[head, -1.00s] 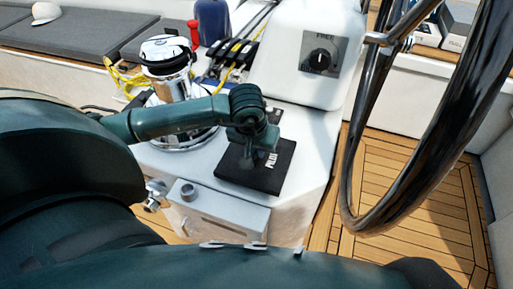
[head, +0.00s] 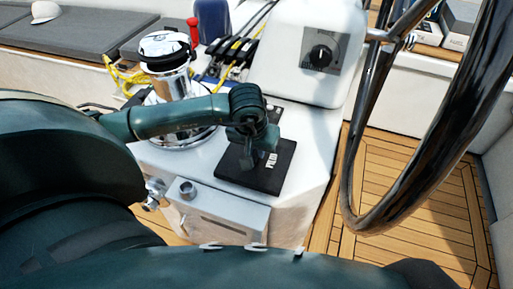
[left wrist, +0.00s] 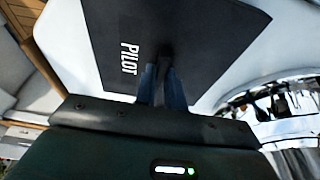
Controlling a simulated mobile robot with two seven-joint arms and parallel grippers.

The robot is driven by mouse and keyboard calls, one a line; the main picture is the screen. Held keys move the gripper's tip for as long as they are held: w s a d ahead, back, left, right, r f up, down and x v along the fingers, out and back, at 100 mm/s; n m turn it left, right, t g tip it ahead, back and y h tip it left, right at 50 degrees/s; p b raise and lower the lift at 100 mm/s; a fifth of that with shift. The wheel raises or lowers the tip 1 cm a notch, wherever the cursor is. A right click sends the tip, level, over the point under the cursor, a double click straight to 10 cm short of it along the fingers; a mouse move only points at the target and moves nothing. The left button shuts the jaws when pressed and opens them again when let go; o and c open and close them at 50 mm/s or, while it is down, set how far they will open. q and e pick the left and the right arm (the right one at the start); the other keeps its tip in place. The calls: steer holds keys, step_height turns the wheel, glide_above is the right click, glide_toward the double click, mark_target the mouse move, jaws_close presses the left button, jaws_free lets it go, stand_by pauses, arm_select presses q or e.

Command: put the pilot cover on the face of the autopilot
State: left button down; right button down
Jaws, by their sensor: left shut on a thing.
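The pilot cover (head: 278,177) is a flat black square with white PILOT lettering, at the middle of the head view. It lies over the sloping top of the white console; whether it touches cannot be told. My left gripper (head: 250,158) points down at the cover's middle. In the left wrist view its fingers (left wrist: 163,80) are shut on a small dark grip on the cover (left wrist: 205,30). The autopilot's face does not show clearly; the cover and my gripper hide what lies under them. My right gripper is out of view.
A chrome winch (head: 170,80) with yellow rope stands left of my left wrist. A dial panel (head: 324,52) is on the white housing behind. The big dark steering wheel (head: 440,150) rises at the right. A grey-white box (head: 225,213) juts from the console front.

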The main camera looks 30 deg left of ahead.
arm_select(q)
steer(key=shift+f+b, duration=0.25)
steer(key=shift+b, duration=0.1)
steer(key=shift+b, duration=0.35)
stand_by(0.6)
steer(key=c, duration=1.4)
jaws_free()
steer(key=shift+o, duration=0.5)
steer(key=o, duration=0.4)
steer(key=shift+r+p, duration=2)
steer(key=shift+r, duration=1.55)
